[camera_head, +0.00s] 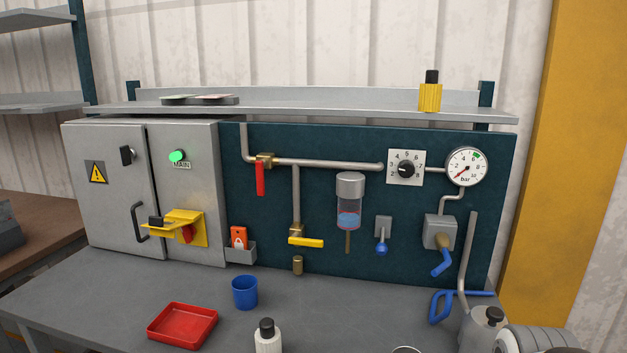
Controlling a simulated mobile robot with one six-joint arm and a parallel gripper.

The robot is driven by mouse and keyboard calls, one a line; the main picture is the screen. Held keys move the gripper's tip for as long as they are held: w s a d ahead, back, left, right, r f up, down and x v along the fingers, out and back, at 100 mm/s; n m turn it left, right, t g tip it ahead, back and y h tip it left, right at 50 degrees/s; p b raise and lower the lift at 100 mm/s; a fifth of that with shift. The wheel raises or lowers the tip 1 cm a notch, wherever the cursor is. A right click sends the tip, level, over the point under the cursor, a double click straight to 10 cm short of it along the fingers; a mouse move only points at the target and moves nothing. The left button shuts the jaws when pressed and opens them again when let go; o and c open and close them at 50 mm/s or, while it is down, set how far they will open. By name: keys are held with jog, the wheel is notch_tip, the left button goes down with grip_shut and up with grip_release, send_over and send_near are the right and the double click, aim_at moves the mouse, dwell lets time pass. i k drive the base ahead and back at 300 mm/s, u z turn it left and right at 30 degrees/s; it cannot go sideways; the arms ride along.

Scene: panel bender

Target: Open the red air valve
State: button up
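The red air valve (260,178) is on the dark panel, left of centre. Its red lever hangs straight down from a brass body (264,160), across the horizontal grey pipe (325,164). A round pressure gauge (466,167) marked "bar" is at the panel's upper right. Its red needle points to the lower left, at the low end of the scale. My gripper is not in view, and nothing touches the red lever.
A yellow lever (306,242) lies horizontal below the red valve. A grey cabinet (180,215) with a yellow bracket stands left. A red tray (182,326), blue cup (245,292) and white bottle (267,338) stand on the bench. A shelf (330,108) runs above the panel.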

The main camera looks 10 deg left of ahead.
aim_at(260, 163)
jog(key=z, duration=0.1)
jog(key=k, duration=0.55)
jog(key=u, duration=2.4)
jog(key=i, duration=0.9)
jog(key=z, duration=2.25)
jog(key=i, duration=0.5)
jog(key=u, duration=0.05)
